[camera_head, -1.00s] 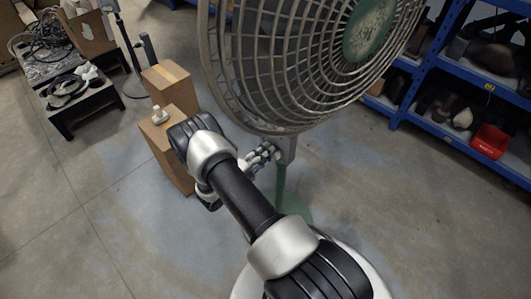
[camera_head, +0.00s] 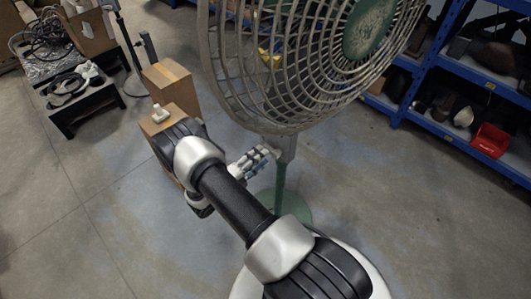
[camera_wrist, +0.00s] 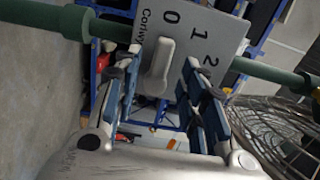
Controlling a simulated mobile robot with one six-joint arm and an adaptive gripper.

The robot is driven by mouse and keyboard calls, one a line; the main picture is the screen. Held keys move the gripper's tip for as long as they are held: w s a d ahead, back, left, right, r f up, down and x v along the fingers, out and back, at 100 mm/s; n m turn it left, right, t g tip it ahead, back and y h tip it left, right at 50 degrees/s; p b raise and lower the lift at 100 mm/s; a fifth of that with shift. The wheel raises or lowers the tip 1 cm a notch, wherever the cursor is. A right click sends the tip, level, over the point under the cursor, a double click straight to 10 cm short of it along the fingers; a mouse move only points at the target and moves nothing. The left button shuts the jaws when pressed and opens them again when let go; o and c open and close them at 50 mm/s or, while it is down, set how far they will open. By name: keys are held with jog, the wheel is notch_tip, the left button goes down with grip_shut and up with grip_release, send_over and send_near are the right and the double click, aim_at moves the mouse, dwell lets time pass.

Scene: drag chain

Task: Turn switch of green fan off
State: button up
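The green fan (camera_head: 365,28), with its round wire guard, stands in front of me on a green pole (camera_head: 281,180). In the wrist view, its grey switch plate (camera_wrist: 215,28) bears the marks 0, 1 and 2 and a pale elongated knob (camera_wrist: 158,68). The knob's upper end lies toward the 0. My gripper (camera_wrist: 160,75) is open, with one finger on each side of the knob. I cannot tell whether either finger touches it. In the head view, my gripper (camera_head: 254,160) is just left of the pole, below the guard; the switch face is hidden there.
Cardboard boxes (camera_head: 168,82) stand left of my arm, with a small pale object (camera_head: 160,114) on top. A black table (camera_head: 90,110) with cables is farther left. Blue shelves (camera_head: 400,105) with a red bin (camera_head: 490,140) stand at right. The floor at front left is clear.

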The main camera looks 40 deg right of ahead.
jog(key=a, duration=0.8)
jog(key=shift+s, duration=0.4)
